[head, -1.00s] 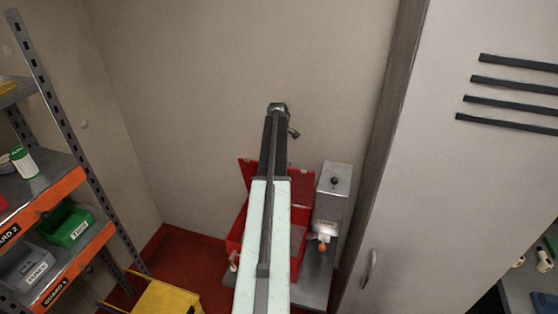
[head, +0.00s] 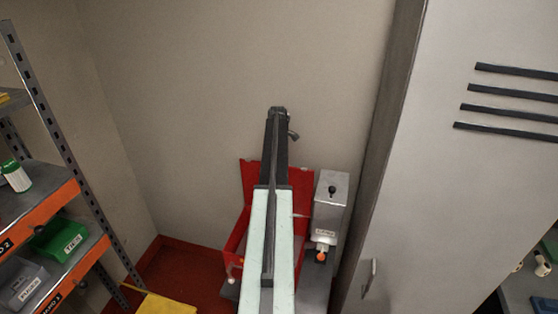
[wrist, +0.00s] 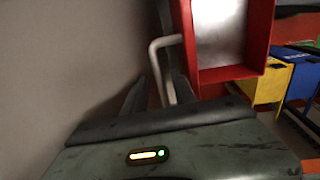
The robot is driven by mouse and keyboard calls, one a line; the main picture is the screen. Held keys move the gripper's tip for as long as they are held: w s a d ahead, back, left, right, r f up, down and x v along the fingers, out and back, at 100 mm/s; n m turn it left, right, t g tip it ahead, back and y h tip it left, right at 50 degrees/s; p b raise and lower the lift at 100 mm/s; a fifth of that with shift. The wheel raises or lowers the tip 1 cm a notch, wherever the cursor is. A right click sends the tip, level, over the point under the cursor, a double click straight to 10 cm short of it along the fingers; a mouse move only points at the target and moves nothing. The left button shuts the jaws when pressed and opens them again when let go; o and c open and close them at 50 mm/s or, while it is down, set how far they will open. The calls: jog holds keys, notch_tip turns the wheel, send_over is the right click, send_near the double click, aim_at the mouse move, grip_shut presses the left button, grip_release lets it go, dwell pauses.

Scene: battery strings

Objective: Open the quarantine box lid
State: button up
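The quarantine box appears to be the red box (head: 233,246) in the head view, partly hidden behind my arm. Its red lid (head: 250,177) stands raised at the back, near the wall. In the wrist view a red-rimmed part (wrist: 262,30) with a pale inner face is close up; I cannot tell whether it is lid or box. A pale bent handle (wrist: 155,62) juts from its left side. My gripper (wrist: 156,72) has its dark fingers apart, with the handle between them or just in front; a firm grip is not visible. My arm hides the fingers in the head view.
A grey dispenser-like unit (head: 330,205) with an orange knob stands right of the box. A tall cabinet (head: 440,200) is further right. Shelves with bins (head: 60,238) are at left, and a yellow object (head: 165,303) is low in front. The wall behind is bare.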

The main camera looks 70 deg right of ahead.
jog(key=shift+r, duration=0.1)
notch_tip(320, 180, up, 8)
jog(key=p, duration=0.7)
jog(key=shift+a+f+p, duration=0.25)
jog(key=shift+a+p, duration=0.1)
jog(key=shift+a, duration=0.1)
jog(key=shift+c, duration=0.3)
